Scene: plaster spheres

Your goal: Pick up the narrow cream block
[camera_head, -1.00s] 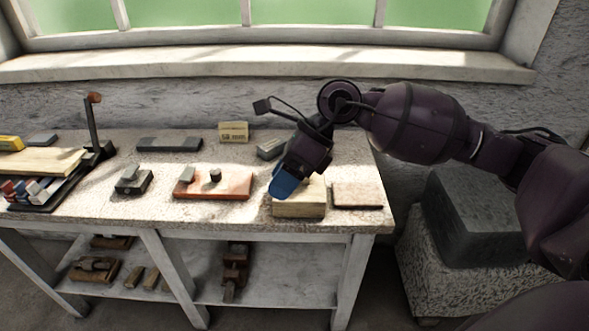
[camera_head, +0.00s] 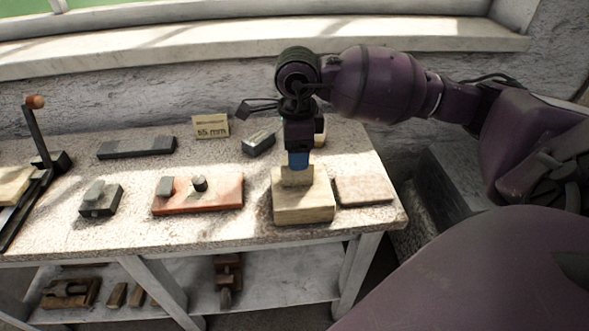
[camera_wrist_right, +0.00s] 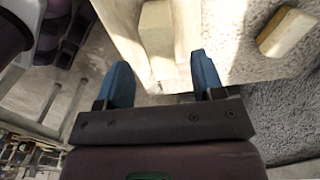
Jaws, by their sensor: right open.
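A narrow cream block (camera_head: 297,177) stands on top of a wider pale wooden block (camera_head: 303,208) near the front right of the bench. My right gripper (camera_head: 298,160) points down directly above it, its blue fingers partly hiding the narrow block's top. In the right wrist view the gripper (camera_wrist_right: 162,70) is open, and the narrow cream block (camera_wrist_right: 156,40) shows in the gap between the two blue fingers, with nothing gripped. How far the fingertips reach down beside it is hard to tell. My left gripper is not in view.
A flat pinkish slab (camera_head: 363,190) lies just right of the wooden block. A red board (camera_head: 222,196) with small pieces lies to the left. A grey block (camera_head: 258,143), a small sign (camera_head: 211,127) and another cream block (camera_head: 320,134) stand behind.

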